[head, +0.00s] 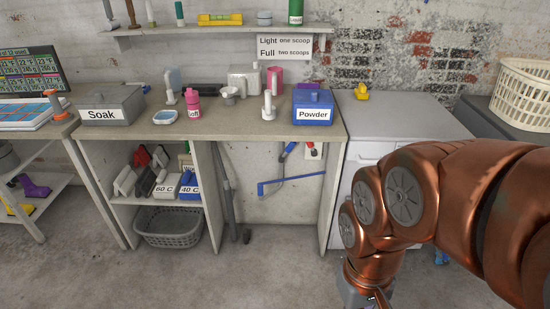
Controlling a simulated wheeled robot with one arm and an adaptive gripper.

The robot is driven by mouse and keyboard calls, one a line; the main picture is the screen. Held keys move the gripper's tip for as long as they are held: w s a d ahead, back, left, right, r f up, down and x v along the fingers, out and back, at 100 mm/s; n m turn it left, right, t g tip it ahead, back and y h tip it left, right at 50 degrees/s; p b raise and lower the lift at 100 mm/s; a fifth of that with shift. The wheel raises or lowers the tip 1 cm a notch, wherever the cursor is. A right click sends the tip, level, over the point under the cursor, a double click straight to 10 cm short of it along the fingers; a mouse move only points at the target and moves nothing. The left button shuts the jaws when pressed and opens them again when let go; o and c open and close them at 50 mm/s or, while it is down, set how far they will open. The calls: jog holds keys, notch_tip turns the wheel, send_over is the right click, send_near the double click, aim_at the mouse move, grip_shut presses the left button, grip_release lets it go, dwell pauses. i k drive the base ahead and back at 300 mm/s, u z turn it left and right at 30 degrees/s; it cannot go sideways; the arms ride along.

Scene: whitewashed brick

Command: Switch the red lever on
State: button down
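No red lever shows clearly. A small white box (313,151) with a small reddish part is on the wall under the workbench, near its right leg; it is too small to tell whether that part is a lever or how it is set. My copper-coloured arm comes in from the right and bends down in front of the white cabinet. My gripper (372,300) is at the bottom edge, low over the floor and well short of the white box. It is mostly cut off, so its fingers cannot be made out.
The workbench (240,128) carries a "Soak" box (112,105), a blue "Powder" box (313,107) and bottles. Blue tools (290,183) hang below it. A grey basket (168,227) stands under the left shelf. The floor in front is clear.

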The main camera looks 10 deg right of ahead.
aim_at(314, 153)
jog(key=u, duration=0.4)
jog(key=k, duration=0.85)
jog(key=z, duration=0.05)
jog(key=i, duration=0.45)
jog(key=z, duration=0.6)
jog(key=i, duration=0.6)
jog(key=u, duration=0.65)
jog(key=i, duration=0.75)
jog(key=u, duration=0.9)
